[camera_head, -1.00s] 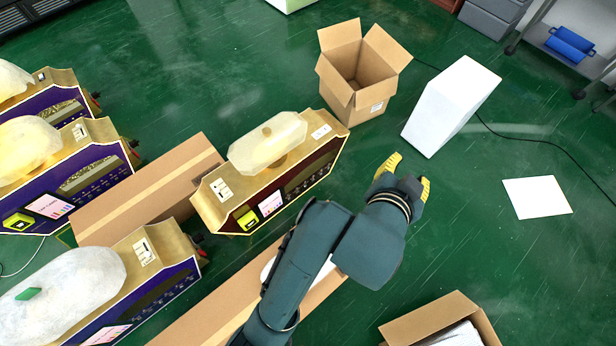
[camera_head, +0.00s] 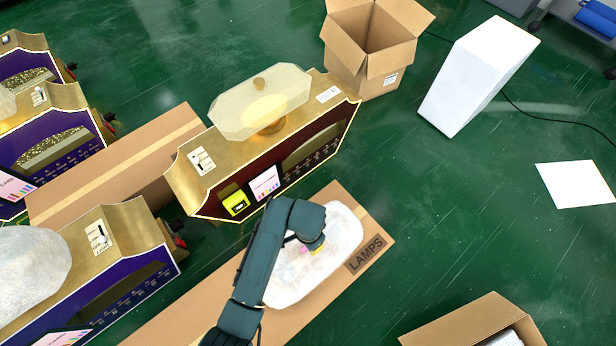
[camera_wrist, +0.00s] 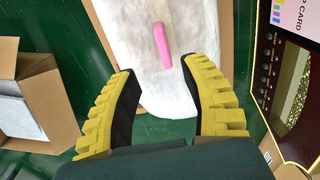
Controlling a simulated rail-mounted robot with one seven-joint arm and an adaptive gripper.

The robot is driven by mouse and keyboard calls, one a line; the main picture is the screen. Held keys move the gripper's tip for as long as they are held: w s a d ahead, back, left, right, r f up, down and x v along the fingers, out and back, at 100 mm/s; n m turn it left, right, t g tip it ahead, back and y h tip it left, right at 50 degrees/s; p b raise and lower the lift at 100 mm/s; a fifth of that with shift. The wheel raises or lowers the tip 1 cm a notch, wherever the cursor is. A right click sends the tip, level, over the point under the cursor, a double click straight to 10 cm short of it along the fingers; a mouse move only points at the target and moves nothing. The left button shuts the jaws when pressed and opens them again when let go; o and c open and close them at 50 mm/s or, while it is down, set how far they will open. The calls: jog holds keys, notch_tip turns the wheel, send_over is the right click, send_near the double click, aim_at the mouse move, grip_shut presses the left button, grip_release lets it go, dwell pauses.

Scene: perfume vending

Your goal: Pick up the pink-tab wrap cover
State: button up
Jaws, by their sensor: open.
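The pink-tab wrap cover (camera_head: 335,270) is a whitish, rounded, elongated shell lying on the long cardboard box (camera_head: 190,318) marked LAMPS. In the wrist view its pink tab (camera_wrist: 162,45) stands out on the white cover (camera_wrist: 150,95), ahead of and between my fingers. My gripper (camera_head: 312,250) is above the cover in the head view, mostly hidden by my own arm, with a bit of yellow finger and pink showing. In the wrist view my gripper (camera_wrist: 158,74) is open, its two yellow-and-black fingers apart with nothing between the pads. I cannot tell the height gap.
A gold and dark red vending machine (camera_head: 205,185) with a clear lamp-like top stands just behind the cover. Purple machines (camera_head: 120,285) stand at left.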

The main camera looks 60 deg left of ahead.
jog(key=b, duration=0.2)
send_over(308, 252)
jog(key=f, duration=0.5)
jog(key=shift+w+a, duration=0.3)
jog(key=shift+a, duration=0.1)
jog(key=f+b, duration=0.4)
jog(key=f, duration=0.1)
jog(key=shift+w+a+f, duration=0.15)
jog(key=shift+a, duration=0.05)
jog(key=shift+c, duration=0.2)
grip_shut()
